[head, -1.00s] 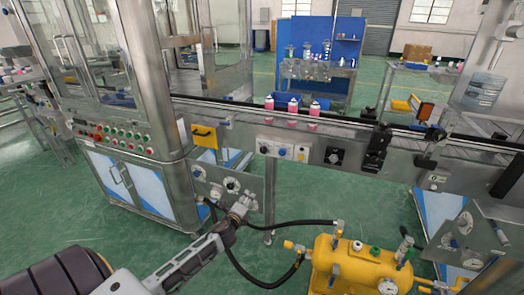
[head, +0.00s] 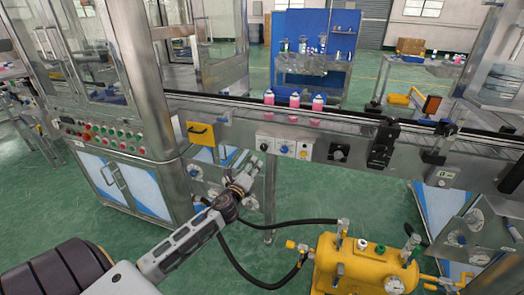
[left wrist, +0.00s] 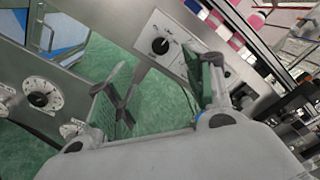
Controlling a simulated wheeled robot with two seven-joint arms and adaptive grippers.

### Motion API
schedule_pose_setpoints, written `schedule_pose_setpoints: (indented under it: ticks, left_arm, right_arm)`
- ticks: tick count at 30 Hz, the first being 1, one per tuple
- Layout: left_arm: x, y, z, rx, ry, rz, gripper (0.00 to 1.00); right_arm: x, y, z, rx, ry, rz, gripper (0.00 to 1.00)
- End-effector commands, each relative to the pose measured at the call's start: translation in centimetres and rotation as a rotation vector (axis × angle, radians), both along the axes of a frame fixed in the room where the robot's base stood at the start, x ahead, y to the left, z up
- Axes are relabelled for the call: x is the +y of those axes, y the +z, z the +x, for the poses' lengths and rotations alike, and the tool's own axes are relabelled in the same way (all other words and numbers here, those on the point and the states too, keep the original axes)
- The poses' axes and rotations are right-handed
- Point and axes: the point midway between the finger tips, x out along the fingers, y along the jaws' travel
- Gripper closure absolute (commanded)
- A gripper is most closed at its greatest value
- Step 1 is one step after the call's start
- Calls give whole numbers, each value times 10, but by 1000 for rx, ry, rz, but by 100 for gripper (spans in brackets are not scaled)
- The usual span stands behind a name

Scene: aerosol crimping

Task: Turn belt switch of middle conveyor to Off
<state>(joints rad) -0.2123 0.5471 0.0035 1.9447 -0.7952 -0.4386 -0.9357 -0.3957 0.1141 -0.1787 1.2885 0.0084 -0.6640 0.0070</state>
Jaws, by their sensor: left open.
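The belt switch (head: 265,143) is a black knob on a white plate on the front of the middle conveyor (head: 385,155). In the left wrist view the knob (left wrist: 160,45) shows beyond the fingers, near the top middle, with small unreadable marks beside it. My left gripper (head: 252,168) is below and slightly left of the knob in the head view. Its two fingers (left wrist: 157,85) are spread apart with nothing between them, and they do not appear to touch the knob. My right gripper is in neither view.
Right of the knob are a blue button (head: 284,149) and a yellow-backed one (head: 303,150). Pink cans (head: 294,101) stand on the belt. A yellow tank (head: 360,265) with black hoses stands at lower right.

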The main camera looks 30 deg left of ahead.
Motion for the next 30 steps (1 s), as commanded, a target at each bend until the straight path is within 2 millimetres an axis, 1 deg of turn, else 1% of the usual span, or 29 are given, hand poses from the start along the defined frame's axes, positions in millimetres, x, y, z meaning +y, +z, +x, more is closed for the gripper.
schedule_pose_setpoints:
  ticks: [8, 14, 22, 30]
  left_arm:
    - [3, 0, 12, -1, -1, 1, 47]
    - [6, 0, 26, -1, -1, 0, 47]
    - [11, 0, 45, -1, -1, 0, 47]
    - [16, 0, 64, 1, 1, -1, 47]
  right_arm:
    - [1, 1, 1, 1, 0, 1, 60]
    - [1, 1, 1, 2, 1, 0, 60]
    - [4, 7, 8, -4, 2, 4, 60]
    - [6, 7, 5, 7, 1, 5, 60]
